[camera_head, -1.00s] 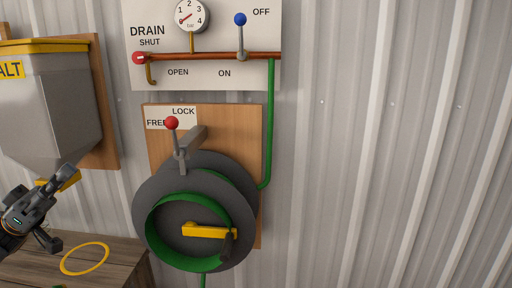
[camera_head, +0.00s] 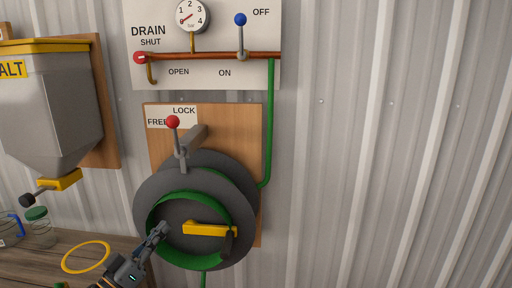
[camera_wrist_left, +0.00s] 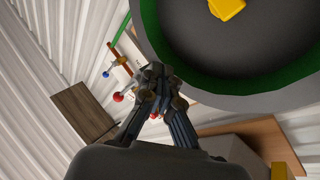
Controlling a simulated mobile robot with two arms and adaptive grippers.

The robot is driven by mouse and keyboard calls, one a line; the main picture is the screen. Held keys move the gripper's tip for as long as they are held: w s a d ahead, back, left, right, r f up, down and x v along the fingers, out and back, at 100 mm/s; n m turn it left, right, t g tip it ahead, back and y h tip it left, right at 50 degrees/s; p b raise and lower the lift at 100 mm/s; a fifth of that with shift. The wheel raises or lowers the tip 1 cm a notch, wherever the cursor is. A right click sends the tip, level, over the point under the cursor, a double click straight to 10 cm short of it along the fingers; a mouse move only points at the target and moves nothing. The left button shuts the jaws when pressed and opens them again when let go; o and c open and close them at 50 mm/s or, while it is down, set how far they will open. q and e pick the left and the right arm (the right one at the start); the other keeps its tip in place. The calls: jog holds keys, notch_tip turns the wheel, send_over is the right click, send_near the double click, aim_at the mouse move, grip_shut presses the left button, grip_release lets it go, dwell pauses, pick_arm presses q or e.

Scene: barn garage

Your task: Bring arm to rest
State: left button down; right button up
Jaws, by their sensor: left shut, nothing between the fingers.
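My left gripper (camera_head: 160,232) is at the lower left of the hose reel in the head view, its fingers in front of the reel's green inner ring. It is shut and empty. In the left wrist view the gripper (camera_wrist_left: 155,72) shows its fingertips together, beside the reel's rim. The grey reel (camera_head: 246,200) with its yellow crank (camera_head: 203,230) hangs on a wooden board (camera_head: 225,125). My right gripper is not in view.
A salt hopper (camera_head: 55,110) hangs at the left. A bench (camera_head: 45,268) below bears a yellow ring (camera_head: 86,243) and jars (camera_head: 38,228). Above the reel are a red-knobbed lever (camera_head: 173,123) and a drain panel (camera_head: 200,78) with a blue-knobbed lever (camera_head: 240,20). The right wall is bare.

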pick_arm(q)
jog(key=s+d+f+n+g+y, duration=0.1)
jog(key=s+d+f+g+y, duration=0.15)
jog(key=s+f+y, duration=0.55)
jog(key=s+d+f+n+g+y, duration=0.1)
jog(key=s+f+g, duration=0.3)
jog(key=f, duration=0.8)
jog(key=s+a+f+m+g+y, duration=0.1)
jog(key=s+f+g, duration=0.35)
jog(key=s, duration=0.75)
jog(key=s+f+m+g+y, duration=0.1)
jog(key=s+f+g+y, duration=0.3)
jog(key=s, duration=0.7)
notch_tip(320, 180, down, 24)
jog(key=s+f+g+h, duration=0.1)
jog(key=g+h, duration=0.1)
jog(key=s+a+f+g, duration=0.1)
jog(key=s+a+f, duration=0.2)
jog(key=s+f, duration=1.3)
jog(key=shift+s, duration=0.45)
